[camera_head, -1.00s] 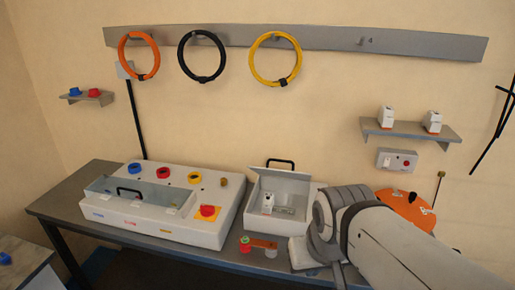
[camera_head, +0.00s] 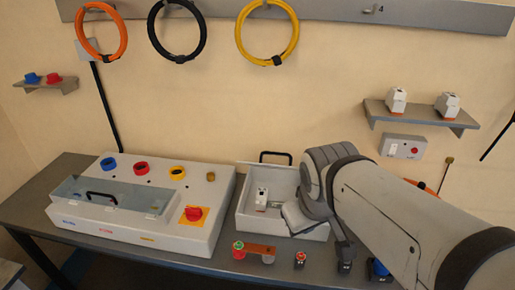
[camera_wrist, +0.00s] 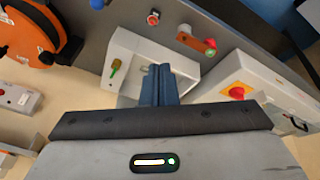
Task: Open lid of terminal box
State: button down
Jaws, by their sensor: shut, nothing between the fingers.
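The grey-white box with a raised lid, which I take as the terminal box (camera_head: 247,222), stands on the bench at the middle of the head view. Its lid (camera_head: 272,178) is tipped up at the back, with a black handle (camera_head: 275,155) on its top edge. A white device (camera_head: 261,198) shows inside. The box also shows ahead in the wrist view (camera_wrist: 185,66). My gripper (camera_wrist: 161,72) is shut and empty, its fingers over the box in the wrist view; contact cannot be told. In the head view, my arm hides the box's right part.
Left on the bench is a larger grey unit (camera_head: 140,232) with a clear recess, black handle and red knob (camera_head: 194,213). In front lie a copper-coloured bar (camera_head: 259,250) and a small red button (camera_head: 300,259). A shelf (camera_head: 420,117) with white devices hangs at right.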

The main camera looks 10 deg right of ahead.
jog(key=w+d+f+n+t+h+b, duration=0.1)
jog(key=w+f+n+h+b, duration=0.1)
jog(key=w+n+b, duration=0.4)
jog(key=n+t+h+b, duration=0.1)
jog(key=n+t+b, duration=0.55)
jog(key=n, duration=1.75)
send_near(270, 153)
jog(key=x, duration=0.4)
jog(key=f+x, duration=0.1)
jog(key=x, duration=0.2)
jog(key=shift+s+a, duration=0.1)
jog(key=shift+s, duration=0.25)
jog(key=shift+w+r+p, duration=0.15)
jog(key=shift+r+p, duration=0.3)
jog(key=shift+p, duration=0.25)
jog(key=shift+w+p, duration=0.2)
jog(key=shift+p, duration=0.3)
jog(key=shift+r, duration=0.1)
